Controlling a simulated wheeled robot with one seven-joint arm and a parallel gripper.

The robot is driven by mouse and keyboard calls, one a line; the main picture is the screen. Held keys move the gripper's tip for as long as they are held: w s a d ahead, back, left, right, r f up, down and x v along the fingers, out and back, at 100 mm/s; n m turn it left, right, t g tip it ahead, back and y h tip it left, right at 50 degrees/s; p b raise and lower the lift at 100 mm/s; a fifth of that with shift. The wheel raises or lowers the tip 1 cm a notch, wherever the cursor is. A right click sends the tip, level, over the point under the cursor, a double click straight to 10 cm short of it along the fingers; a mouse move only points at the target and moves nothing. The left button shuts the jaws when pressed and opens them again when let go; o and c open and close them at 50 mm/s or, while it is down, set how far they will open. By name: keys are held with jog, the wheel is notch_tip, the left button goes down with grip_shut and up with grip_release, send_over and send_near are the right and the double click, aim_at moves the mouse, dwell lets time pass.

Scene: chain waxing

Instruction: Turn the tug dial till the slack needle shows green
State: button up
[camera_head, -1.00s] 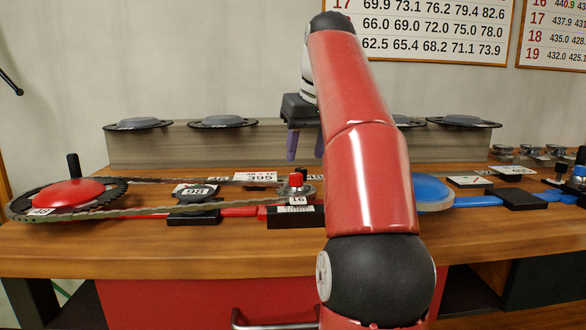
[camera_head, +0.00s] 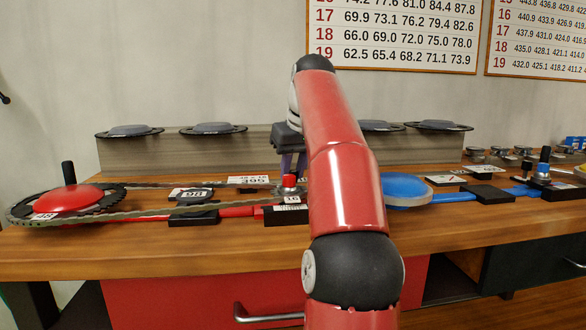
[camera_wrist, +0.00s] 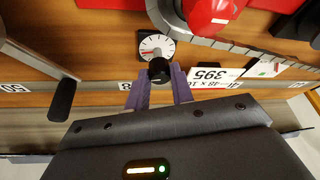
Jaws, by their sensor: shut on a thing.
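In the wrist view, my gripper (camera_wrist: 160,84) has its purple fingers shut on a small black knob (camera_wrist: 160,70), which I take for the tug dial. Just beyond it is a round white gauge (camera_wrist: 152,43) with a dark frame. Its needle looks reddish and points left; no green can be made out. In the head view, my gripper (camera_head: 292,164) is low behind the small red-capped sprocket (camera_head: 290,181), and knob and gauge are hidden. The chain (camera_head: 150,212) runs from the large red sprocket (camera_head: 68,198) to the small one.
A card marked 395 (camera_wrist: 213,75) lies beside the gauge. A black handle on a metal bar (camera_wrist: 62,100) is left in the wrist view. A blue disc (camera_head: 405,188) stands right of my arm. A long grey block (camera_head: 200,152) with sprockets on top runs behind.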

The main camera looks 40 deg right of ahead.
dwell(0.3)
jog(key=m+h, duration=0.1)
jog(key=m, duration=0.2)
jog(key=shift+a, duration=0.2)
jog(key=shift+w+m+g+h, duration=0.1)
jog(key=shift+m+g+h, duration=0.3)
jog(key=shift+m, duration=0.75)
jog(key=shift+m+g+h, duration=0.4)
jog(key=shift+m, duration=0.75)
jog(key=o, duration=1)
jog(key=shift+c, duration=0.2)
